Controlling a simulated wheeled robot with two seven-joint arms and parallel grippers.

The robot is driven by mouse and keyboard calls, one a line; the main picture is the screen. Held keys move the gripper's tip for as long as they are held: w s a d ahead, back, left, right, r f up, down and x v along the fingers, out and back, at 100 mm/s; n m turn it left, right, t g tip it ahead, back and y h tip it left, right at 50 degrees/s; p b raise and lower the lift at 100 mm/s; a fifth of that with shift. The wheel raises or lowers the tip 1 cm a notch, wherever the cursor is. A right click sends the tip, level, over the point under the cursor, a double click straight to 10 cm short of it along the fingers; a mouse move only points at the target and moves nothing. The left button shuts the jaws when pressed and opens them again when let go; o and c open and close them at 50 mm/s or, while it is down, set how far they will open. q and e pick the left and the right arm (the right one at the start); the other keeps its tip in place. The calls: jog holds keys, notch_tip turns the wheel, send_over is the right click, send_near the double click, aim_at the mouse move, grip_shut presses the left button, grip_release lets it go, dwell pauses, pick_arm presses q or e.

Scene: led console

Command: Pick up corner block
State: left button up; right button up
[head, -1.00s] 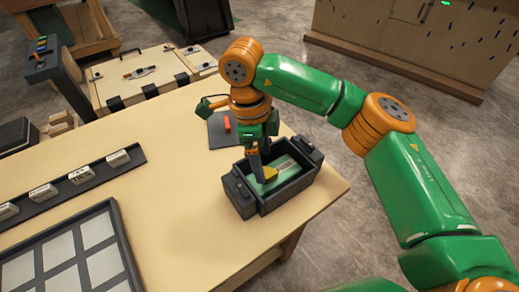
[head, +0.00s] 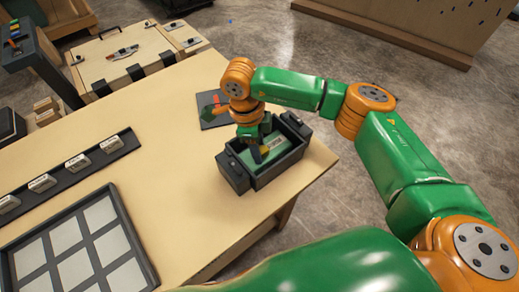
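A dark open-topped bin (head: 284,166) with a green inside stands near the table's right edge. My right gripper (head: 257,155) points down into the bin. A small yellow piece (head: 264,149) shows right at its fingertips; it may be the corner block, but the view is too small to be sure. I cannot tell whether the fingers are closed on it. The fingers hide part of the bin's inside. My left gripper is out of view.
A dark mat with a red-orange item (head: 216,101) lies just behind the bin. A dark rail with several labelled pale blocks (head: 76,162) and a grid tray (head: 124,224) lie on the left of the wooden table (head: 175,165). Bare tabletop lies between.

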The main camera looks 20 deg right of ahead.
grip_shut()
jog(key=shift+w, duration=0.1)
